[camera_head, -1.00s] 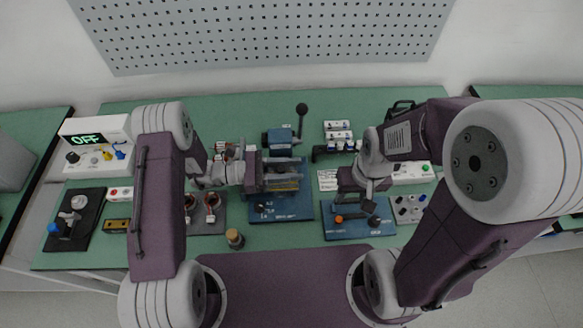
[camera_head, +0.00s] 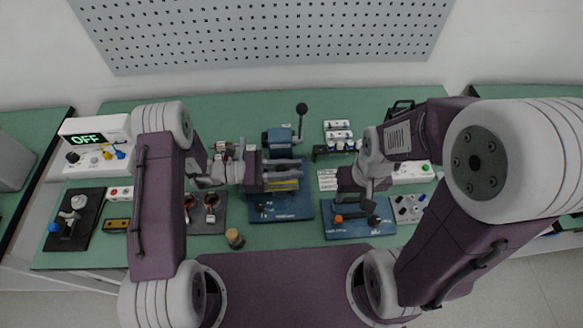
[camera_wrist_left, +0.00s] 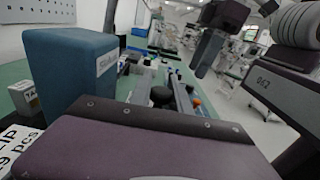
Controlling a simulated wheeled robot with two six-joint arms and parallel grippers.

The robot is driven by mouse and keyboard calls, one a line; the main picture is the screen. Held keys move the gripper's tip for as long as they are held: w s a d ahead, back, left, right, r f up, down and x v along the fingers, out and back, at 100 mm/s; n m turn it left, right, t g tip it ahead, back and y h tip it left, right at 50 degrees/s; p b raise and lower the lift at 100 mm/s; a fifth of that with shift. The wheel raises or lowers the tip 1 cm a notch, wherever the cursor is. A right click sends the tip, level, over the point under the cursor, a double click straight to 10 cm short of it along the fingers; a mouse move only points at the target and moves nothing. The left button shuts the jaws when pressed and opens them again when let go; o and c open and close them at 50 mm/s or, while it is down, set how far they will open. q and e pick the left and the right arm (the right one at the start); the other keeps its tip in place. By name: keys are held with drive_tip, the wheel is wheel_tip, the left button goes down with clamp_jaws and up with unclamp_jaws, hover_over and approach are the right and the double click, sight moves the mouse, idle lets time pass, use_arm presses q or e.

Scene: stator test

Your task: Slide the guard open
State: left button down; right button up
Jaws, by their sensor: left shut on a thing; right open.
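The blue test fixture stands at mid-table, with a blue base plate (camera_head: 283,208) and a blue block (camera_head: 278,138) behind it. A yellow strip (camera_head: 284,186) shows at the guard area, just below my left gripper (camera_head: 300,170). That gripper reaches in from the left over the fixture and is shut on a part that looks like the guard; its fingers and wrist hide most of it. In the left wrist view the blue block (camera_wrist_left: 70,68) is close on the left, and my purple gripper body fills the bottom. My right gripper (camera_head: 366,200) is open over the right blue board.
The right blue board (camera_head: 375,230) carries an orange-tipped part. A black-knobbed lever (camera_head: 301,110) rises behind the fixture. A white box reading OFF (camera_head: 95,148) stands at left. A small bottle (camera_head: 234,239) is near the front edge. Green table is clear at the back.

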idle(0.6)
use_arm(q)
drive_tip(key=a, duration=0.8)
drive_tip(key=shift+a+r, duration=0.1)
drive_tip(key=shift+a, duration=0.3)
drive_tip(key=shift+w+d, duration=0.1)
drive_tip(key=c, duration=1.2)
unclamp_jaws()
drive_tip(key=shift+a, duration=0.25)
drive_tip(key=shift+b, duration=0.3)
